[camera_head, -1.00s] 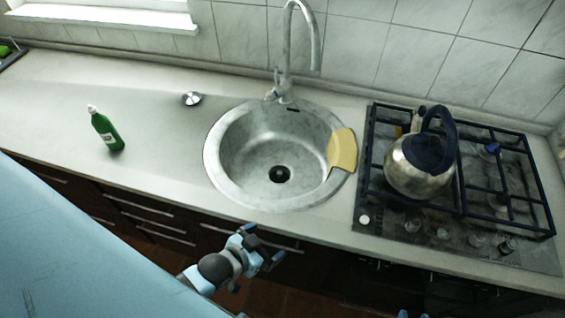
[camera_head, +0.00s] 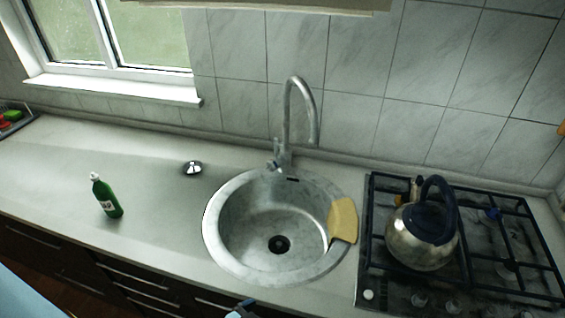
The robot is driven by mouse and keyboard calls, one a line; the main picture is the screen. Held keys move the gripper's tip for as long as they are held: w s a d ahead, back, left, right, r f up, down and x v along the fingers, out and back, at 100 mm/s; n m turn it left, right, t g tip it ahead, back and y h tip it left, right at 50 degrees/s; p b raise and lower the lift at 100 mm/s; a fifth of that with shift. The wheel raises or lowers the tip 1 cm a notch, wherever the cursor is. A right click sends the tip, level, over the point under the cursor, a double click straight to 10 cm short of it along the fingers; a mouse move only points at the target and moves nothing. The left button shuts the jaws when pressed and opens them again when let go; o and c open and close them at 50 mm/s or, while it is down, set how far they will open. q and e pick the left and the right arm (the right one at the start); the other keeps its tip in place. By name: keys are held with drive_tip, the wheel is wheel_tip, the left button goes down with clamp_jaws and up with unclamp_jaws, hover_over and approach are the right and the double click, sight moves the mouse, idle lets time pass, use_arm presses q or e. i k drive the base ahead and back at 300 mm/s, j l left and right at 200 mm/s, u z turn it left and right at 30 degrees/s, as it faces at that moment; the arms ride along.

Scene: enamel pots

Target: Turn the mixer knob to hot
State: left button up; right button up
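The mixer tap (camera_head: 300,112) stands behind the round sink (camera_head: 222,257) with its tall curved spout. The mixer knob (camera_head: 273,164) is a small lever at the left of the tap's base; its exact setting is too small to tell. Only a tip of my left gripper (camera_head: 241,309) shows at the bottom edge, in front of the counter and well below the tap. Its fingers are mostly cut off by the frame. My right gripper is out of view.
A yellow cloth (camera_head: 342,220) hangs over the sink's right rim. A kettle (camera_head: 422,242) stands on the gas hob (camera_head: 506,250) at the right. A green bottle (camera_head: 106,197) and a sink plug (camera_head: 192,168) stand left of the sink. The counter between them is clear.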

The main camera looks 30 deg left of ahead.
sight(271, 167)
drive_tip(key=k+j+u, duration=0.15)
drive_tip(key=j+u, duration=0.15)
drive_tip(key=j, duration=0.55)
drive_tip(key=j+u, duration=0.35)
drive_tip(key=j, duration=0.45)
drive_tip(key=j+u, duration=0.15)
drive_tip(key=j, duration=0.15)
drive_tip(key=i+j+u, duration=0.15)
drive_tip(key=j, duration=0.15)
drive_tip(key=i+l, duration=0.2)
drive_tip(key=l, duration=0.1)
